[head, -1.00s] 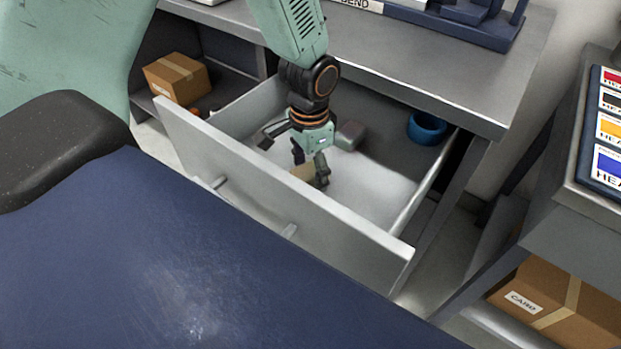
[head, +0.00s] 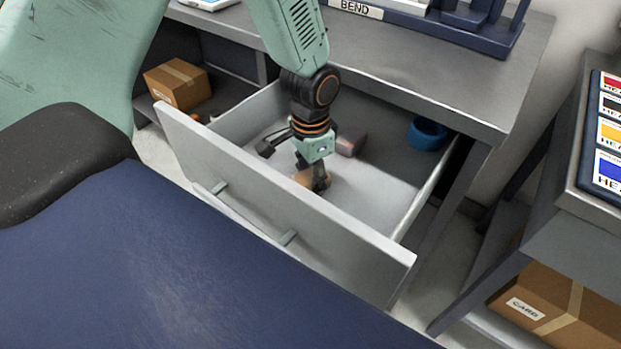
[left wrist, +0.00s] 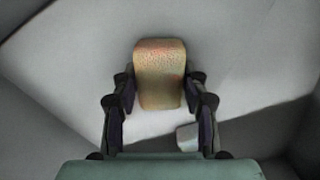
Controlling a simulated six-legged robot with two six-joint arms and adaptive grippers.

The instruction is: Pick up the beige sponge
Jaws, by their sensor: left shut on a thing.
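The beige sponge (head: 303,179) is in the open grey drawer (head: 375,195), partly hidden by my gripper in the head view. In the left wrist view the sponge (left wrist: 160,72) stands out as a tan, speckled block between the two dark fingers. My left gripper (head: 311,181) points down into the drawer and is shut on the sponge. It also shows in the left wrist view (left wrist: 160,82), with one finger on each side of the sponge. Whether the sponge touches the drawer floor is hard to tell. My right gripper is not in view.
A grey-brown block (head: 351,143) lies in the drawer just behind my gripper. A blue ring-shaped thing (head: 427,134) sits at the drawer's back right. The drawer front (head: 285,205) and side walls surround the gripper. The worktop (head: 420,75) overhangs the drawer's back.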

